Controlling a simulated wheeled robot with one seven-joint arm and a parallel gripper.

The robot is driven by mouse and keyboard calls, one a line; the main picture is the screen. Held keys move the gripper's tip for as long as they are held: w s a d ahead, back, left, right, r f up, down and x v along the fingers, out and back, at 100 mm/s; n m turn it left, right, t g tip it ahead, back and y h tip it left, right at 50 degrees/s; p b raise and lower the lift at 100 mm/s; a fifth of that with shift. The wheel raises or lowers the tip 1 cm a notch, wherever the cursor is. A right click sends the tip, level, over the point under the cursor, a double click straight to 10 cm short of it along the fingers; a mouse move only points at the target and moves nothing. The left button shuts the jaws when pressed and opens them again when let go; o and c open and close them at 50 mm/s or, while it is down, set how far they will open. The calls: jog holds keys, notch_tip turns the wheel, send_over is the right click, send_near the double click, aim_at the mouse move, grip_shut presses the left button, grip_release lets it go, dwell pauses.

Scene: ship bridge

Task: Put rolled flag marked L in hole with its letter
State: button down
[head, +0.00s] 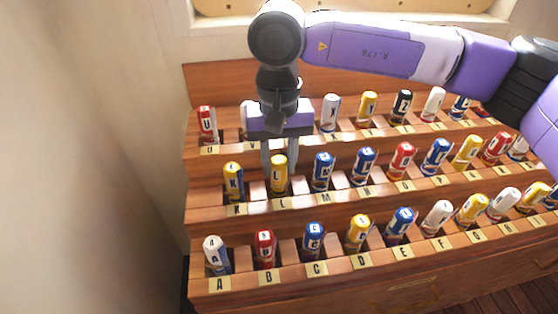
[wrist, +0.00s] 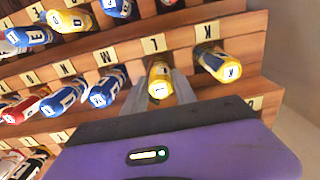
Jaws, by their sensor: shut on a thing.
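The rolled flag marked L (head: 279,177) is yellow with a white, lettered top. It stands upright in the middle row of the wooden rack, directly behind the L label (head: 281,203), and also shows in the wrist view (wrist: 159,84). Its top is about level with its neighbours, and its lower end appears to sit in the L hole; the hole itself is hidden. My gripper (head: 279,160) points down over it, shut on the flag with one finger on each side. The wrist view shows the L label (wrist: 153,43) in line with the flag.
A yellow K flag (head: 233,182) and a blue M flag (head: 322,172) stand close on either side. The stepped rack (head: 200,178) holds several other flags in rows in front and behind. A pale wall (head: 90,150) is at the left.

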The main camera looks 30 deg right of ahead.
jog(key=c, duration=0.9)
grip_release()
jog(key=shift+r, duration=0.1)
notch_tip(320, 180, up, 8)
jog(key=shift+f, duration=0.15)
